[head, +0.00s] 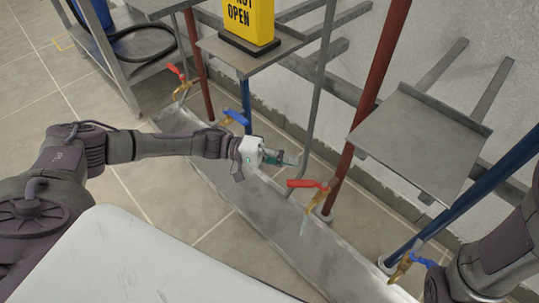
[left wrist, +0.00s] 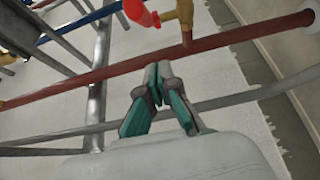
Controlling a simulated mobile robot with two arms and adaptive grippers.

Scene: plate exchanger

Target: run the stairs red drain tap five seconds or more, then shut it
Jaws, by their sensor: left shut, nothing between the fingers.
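A tap with a red lever handle (head: 306,184) and brass body sits low on a red pipe, right of centre in the head view. Its lever sticks out to the left. A thin pale streak (head: 303,228) below its spout looks like running water. My left gripper (head: 294,160) is shut and empty, just above and left of the lever, apart from it. In the left wrist view the shut fingertips (left wrist: 157,82) lie below a red handle (left wrist: 141,12) and brass body. A second red-handled tap (head: 177,73) is at the upper left. I cannot tell which tap is the stairs one.
A long grey trough (head: 235,198) runs under the taps. Blue-handled taps (head: 236,117) (head: 422,262) stand on blue pipes. Red and grey upright pipes, a metal shelf (head: 425,140) and a yellow sign (head: 248,20) crowd the wall side. My right arm enters at the lower right.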

